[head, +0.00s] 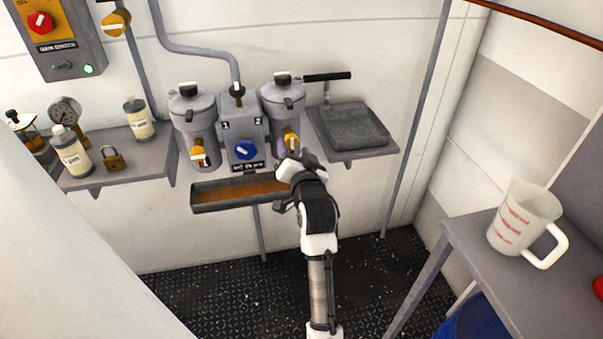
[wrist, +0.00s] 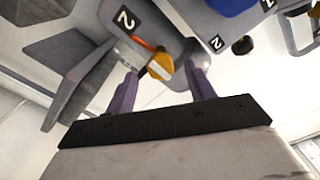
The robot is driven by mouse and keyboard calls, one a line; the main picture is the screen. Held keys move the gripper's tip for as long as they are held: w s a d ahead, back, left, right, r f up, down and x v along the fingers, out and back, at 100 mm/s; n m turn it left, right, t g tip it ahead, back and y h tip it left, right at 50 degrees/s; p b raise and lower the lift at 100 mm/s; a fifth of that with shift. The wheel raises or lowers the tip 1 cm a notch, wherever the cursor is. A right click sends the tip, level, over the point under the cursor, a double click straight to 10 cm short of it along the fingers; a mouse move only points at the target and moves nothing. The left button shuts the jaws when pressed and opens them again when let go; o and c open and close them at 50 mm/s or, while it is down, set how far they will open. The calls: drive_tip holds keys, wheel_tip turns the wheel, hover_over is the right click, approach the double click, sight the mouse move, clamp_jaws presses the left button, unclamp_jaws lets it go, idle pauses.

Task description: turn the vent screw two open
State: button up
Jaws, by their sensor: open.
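The right canister (head: 284,105), labelled 2 in the wrist view (wrist: 145,18), hangs on the wall. It has a black knob (head: 282,77) on top and a yellow knob (head: 291,140) low on its front. I cannot tell for sure which is vent screw two. My gripper (head: 287,153) is at the yellow knob, partly covering the canister's lower end. In the wrist view my open gripper (wrist: 162,78) has its two fingers either side of the yellow knob (wrist: 160,66). Whether they touch it is unclear.
A blue knob (head: 246,149) on the middle box and the left canister (head: 194,120) are to the left. A drip tray (head: 240,206) hangs below. A wall shelf (head: 365,153) with a grey pad is close on the right. A jug (head: 520,222) stands on the right bench.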

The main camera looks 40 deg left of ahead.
drive_tip(key=b+v, duration=0.1)
drive_tip(key=v, duration=0.8)
drive_tip(key=shift+s+d+b, duration=0.15)
drive_tip(key=shift+d+b, duration=0.1)
drive_tip(key=shift+b, duration=0.1)
